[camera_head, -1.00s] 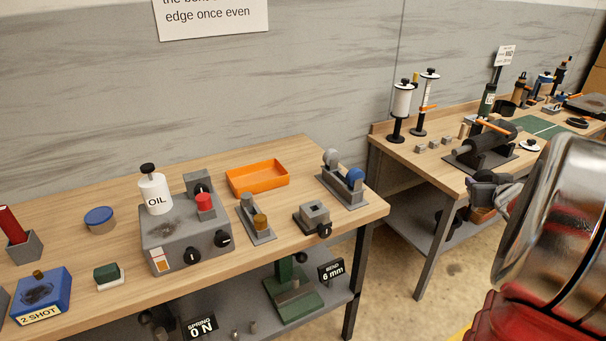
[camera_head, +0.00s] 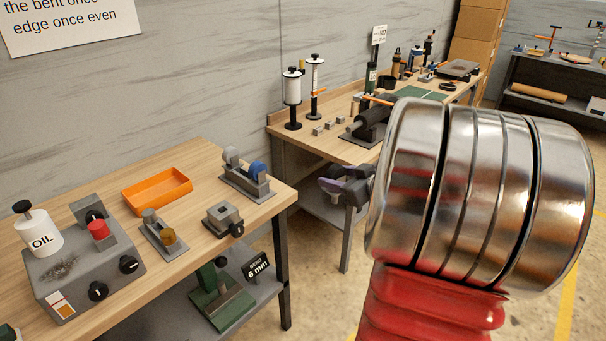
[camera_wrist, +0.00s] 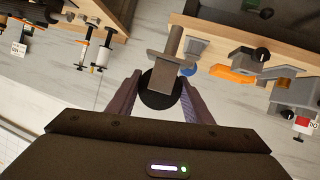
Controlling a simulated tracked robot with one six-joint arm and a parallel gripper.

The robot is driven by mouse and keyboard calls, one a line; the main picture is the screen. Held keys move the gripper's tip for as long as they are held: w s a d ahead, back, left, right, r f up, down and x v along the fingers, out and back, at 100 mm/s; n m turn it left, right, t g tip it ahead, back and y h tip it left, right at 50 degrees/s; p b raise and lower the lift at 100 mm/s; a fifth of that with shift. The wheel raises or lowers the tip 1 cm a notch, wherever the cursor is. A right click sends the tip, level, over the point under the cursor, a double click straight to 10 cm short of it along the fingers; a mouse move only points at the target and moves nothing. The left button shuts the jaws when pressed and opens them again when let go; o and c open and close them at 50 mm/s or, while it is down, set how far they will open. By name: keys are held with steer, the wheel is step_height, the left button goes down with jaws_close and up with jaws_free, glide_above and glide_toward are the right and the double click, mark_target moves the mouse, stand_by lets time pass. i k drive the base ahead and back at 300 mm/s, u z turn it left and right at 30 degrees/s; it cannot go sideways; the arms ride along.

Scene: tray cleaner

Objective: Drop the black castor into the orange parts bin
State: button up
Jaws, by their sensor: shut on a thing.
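In the wrist view my gripper (camera_wrist: 160,92) is shut on the black castor (camera_wrist: 158,97), with its dark round wheel between the two fingers. A grey plate and stem stick out from the castor, away from the palm. The orange parts bin (camera_head: 157,191) is a shallow rectangular tray on the near wooden bench in the head view. Its visible inside looks empty. The bin also shows in the wrist view (camera_wrist: 230,74), to the right of the castor and apart from it. In the head view I cannot make out the castor for certain.
Near the bin stand a grey oil box (camera_head: 78,262), a small grey block with a black knob (camera_head: 222,219) and a holder with a blue wheel (camera_head: 247,178). A second bench (camera_head: 300,138) stands beyond a gap. My chrome-and-red arm fills the right foreground.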

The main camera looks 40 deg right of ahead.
mark_target(173, 199)
steer(key=k, duration=0.65)
steer(key=u, duration=0.2)
steer(key=i, duration=0.45)
steer(key=u, duration=0.65)
steer(key=i, duration=1.65)
steer(key=z, duration=0.35)
